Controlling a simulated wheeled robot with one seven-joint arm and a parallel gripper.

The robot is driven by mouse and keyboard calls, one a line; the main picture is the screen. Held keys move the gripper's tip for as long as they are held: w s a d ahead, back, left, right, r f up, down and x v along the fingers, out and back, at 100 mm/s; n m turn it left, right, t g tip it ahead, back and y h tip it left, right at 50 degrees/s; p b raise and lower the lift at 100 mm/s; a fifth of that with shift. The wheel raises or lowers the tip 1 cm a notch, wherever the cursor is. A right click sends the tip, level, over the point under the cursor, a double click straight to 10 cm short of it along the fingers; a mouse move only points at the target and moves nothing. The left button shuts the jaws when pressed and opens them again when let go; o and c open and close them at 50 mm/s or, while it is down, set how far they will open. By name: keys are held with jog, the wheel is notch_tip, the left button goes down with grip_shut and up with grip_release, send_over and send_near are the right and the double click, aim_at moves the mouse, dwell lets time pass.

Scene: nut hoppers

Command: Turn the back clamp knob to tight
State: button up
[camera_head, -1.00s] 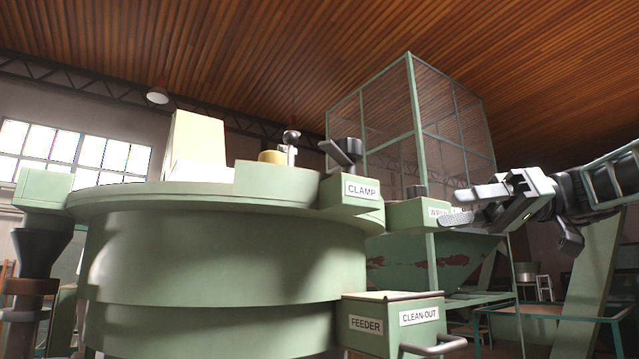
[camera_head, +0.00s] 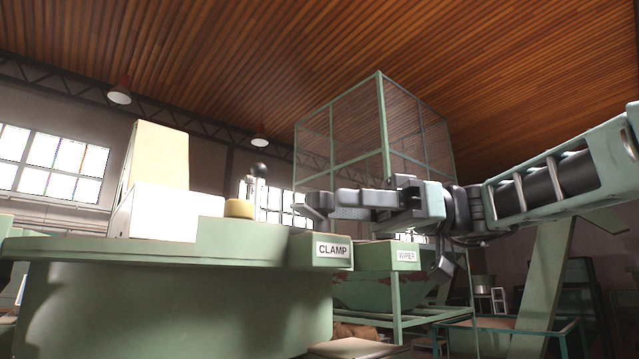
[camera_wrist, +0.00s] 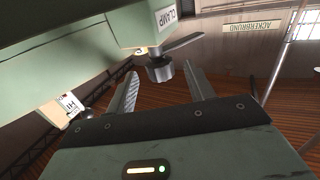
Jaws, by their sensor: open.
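A green block labelled CLAMP (camera_head: 320,250) sits at the rim of the round green bowl. Its dark clamp knob with a flat grey lever (camera_head: 311,212) is partly hidden by my gripper in the head view. The wrist view shows the knob (camera_wrist: 160,69) whole, with its lever pointing up and right. My gripper (camera_head: 335,204) is level, just right of the knob and above the block. It is open, and in the wrist view the knob appears between the fingertips. I cannot tell whether they touch it. The knob's tight mark is not readable.
A green block labelled WIPER (camera_head: 392,256) stands just right of the clamp block, under my gripper. On the bowl are a white box (camera_head: 155,214), a yellow cylinder (camera_head: 239,208) and a black ball-topped post (camera_head: 258,180). A mesh-sided frame (camera_head: 384,130) stands behind.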

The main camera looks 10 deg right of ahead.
aim_at(333, 208)
jog(key=shift+s+a+p, duration=0.15)
jog(key=shift+a+p, duration=0.2)
jog(key=shift+a, duration=0.6)
jog(key=shift+s+a+p, duration=0.15)
jog(key=shift+a+p, duration=0.15)
jog(key=shift+a, duration=0.65)
grip_shut()
jog(key=shift+a+f+b, duration=0.1)
jog(key=shift+f+b, duration=0.05)
jog(key=shift+b, duration=0.2)
